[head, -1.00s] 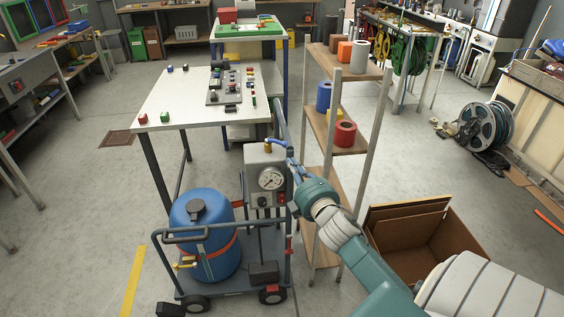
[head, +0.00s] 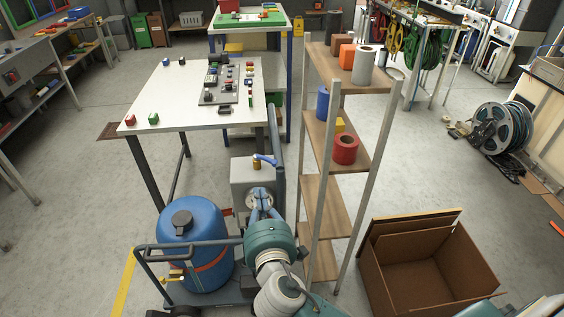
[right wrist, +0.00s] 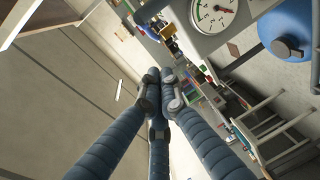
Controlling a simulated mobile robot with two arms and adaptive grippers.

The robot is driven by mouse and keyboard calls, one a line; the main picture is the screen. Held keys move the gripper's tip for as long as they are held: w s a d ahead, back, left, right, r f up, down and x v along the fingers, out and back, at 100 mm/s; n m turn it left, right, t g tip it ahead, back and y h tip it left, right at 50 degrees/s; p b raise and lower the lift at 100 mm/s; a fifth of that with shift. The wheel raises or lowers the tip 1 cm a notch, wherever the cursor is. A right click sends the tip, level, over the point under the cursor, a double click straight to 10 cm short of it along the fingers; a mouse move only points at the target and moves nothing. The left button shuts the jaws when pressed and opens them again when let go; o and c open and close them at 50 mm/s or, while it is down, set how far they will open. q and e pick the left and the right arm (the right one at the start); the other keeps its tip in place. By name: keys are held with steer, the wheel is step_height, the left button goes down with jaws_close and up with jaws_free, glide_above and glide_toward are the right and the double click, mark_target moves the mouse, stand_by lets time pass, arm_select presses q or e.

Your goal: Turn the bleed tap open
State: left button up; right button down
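A brass tap with a blue lever (head: 265,160) stands on top of the grey gauge box (head: 240,182) of the cart; I take it as the bleed tap. A yellow tap (head: 173,279) also shows low on the blue tank (head: 192,240). My right gripper (head: 260,201) is in front of the box, below the blue lever, and covers most of the gauge. In the right wrist view its three blue fingers meet at the tips (right wrist: 163,88) with nothing seen between them. The gauge dial (right wrist: 212,14) shows there, but the blue lever does not. My left gripper is out of view.
The cart's handrail (head: 190,243) runs in front of the tank. A shelf rack (head: 322,190) stands close to the right of the box, and an open cardboard box (head: 425,275) lies beyond it. A white table (head: 180,95) is behind the cart.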

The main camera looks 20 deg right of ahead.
steer(key=w, duration=0.3)
steer(key=p, duration=0.2)
glide_toward(261, 159)
steer(key=w+a, duration=0.1)
steer(key=a, duration=0.1)
steer(key=w+d, duration=0.1)
steer(key=w+d+f+p, duration=0.1)
steer(key=w, duration=0.1)
steer(key=shift+w+d, duration=0.1)
steer(key=shift+d, duration=0.3)
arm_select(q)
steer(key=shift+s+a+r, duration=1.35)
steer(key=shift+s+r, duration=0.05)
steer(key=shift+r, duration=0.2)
arm_select(e)
steer(key=shift+w+d, duration=0.1)
steer(key=shift+d, duration=0.5)
